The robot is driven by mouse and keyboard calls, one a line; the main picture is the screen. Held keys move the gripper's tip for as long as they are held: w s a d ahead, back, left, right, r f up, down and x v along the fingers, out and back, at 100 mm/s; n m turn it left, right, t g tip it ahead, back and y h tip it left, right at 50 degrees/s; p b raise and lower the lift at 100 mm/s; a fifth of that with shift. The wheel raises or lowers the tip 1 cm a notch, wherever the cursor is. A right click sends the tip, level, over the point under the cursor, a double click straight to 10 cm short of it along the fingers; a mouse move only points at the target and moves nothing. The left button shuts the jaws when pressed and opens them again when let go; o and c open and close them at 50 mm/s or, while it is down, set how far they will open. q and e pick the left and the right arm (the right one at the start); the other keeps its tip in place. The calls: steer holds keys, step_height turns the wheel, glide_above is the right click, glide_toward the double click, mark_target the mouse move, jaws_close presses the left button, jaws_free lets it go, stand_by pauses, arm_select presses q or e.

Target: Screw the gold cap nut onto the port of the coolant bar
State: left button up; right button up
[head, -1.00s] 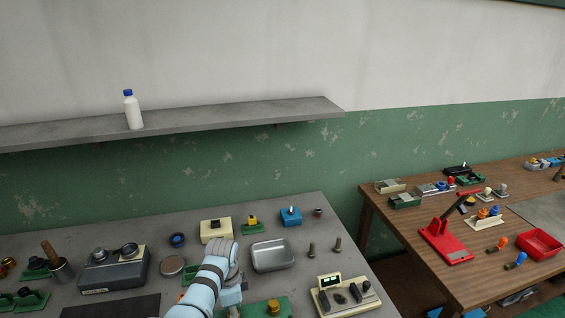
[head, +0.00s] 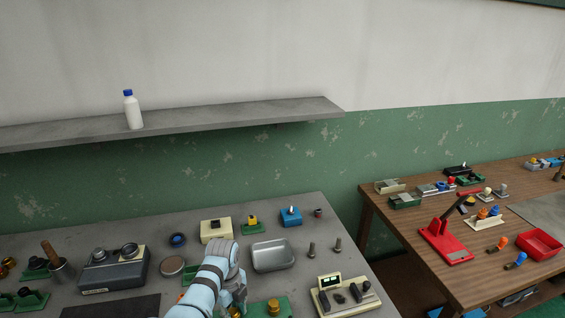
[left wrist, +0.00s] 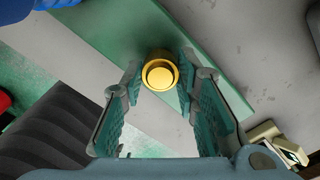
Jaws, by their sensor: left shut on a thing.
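The gold cap nut (left wrist: 160,72) shows round and shiny between the fingertips of my left gripper (left wrist: 161,84) in the left wrist view. My left gripper (head: 236,304) is shut on it. In the head view a bit of gold shows under the gripper at the bottom edge, partly hidden by the fingers. The green bar (left wrist: 115,32) lies beneath the nut in the left wrist view; whether they touch I cannot tell. In the head view another gold piece (head: 273,306) stands on a green base right of the gripper. The port cannot be made out. My right gripper is not in view.
A metal tray (head: 272,257) and two bolts (head: 338,245) are beyond the gripper. A cream device with a display (head: 345,298) stands to the right. A grey box with knobs (head: 115,270) and a round metal lid (head: 172,265) are to the left.

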mark_target(233, 311)
arm_select(q)
steer(key=o, duration=0.8)
steer(key=shift+c, duration=0.2)
steer(key=shift+r, duration=1.5)
steer(key=o, duration=0.6)
steer(key=shift+c, duration=0.2)
steer(key=c, duration=0.5)
